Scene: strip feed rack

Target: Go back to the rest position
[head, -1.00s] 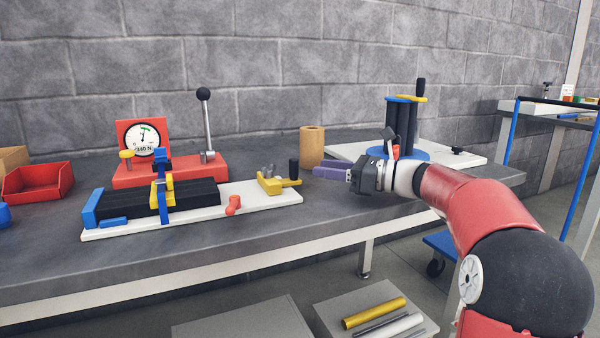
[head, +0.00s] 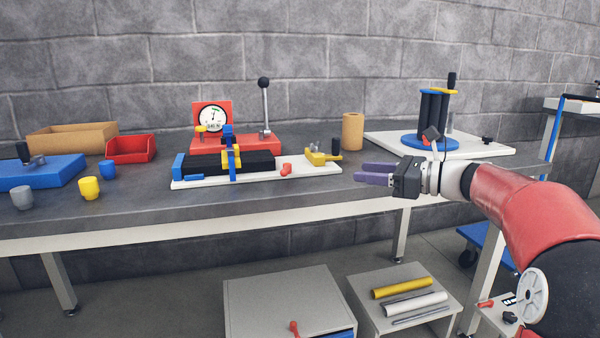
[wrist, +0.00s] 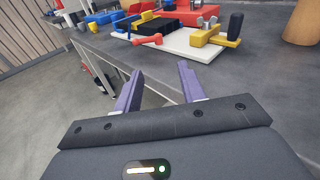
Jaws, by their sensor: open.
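My gripper (head: 377,173) is open and empty, with two purple fingers pointing left. In the head view it is in front of the bench, to the right of the white base plate (head: 215,182) with the black strip feed unit (head: 203,164). It also shows in the wrist view (wrist: 158,88), fingers apart with nothing between them, near the bench's front edge. The yellow clamp (head: 318,157) with a black handle lies beyond the fingertips. No contact with any object shows.
The grey bench (head: 120,209) holds a red gauge press (head: 235,144), a tan cylinder (head: 352,132), and a blue-based stand with black columns (head: 430,140). Cups and a red bin (head: 130,149) stand left. Below are a cabinet (head: 275,300) and a low table with rods (head: 405,330).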

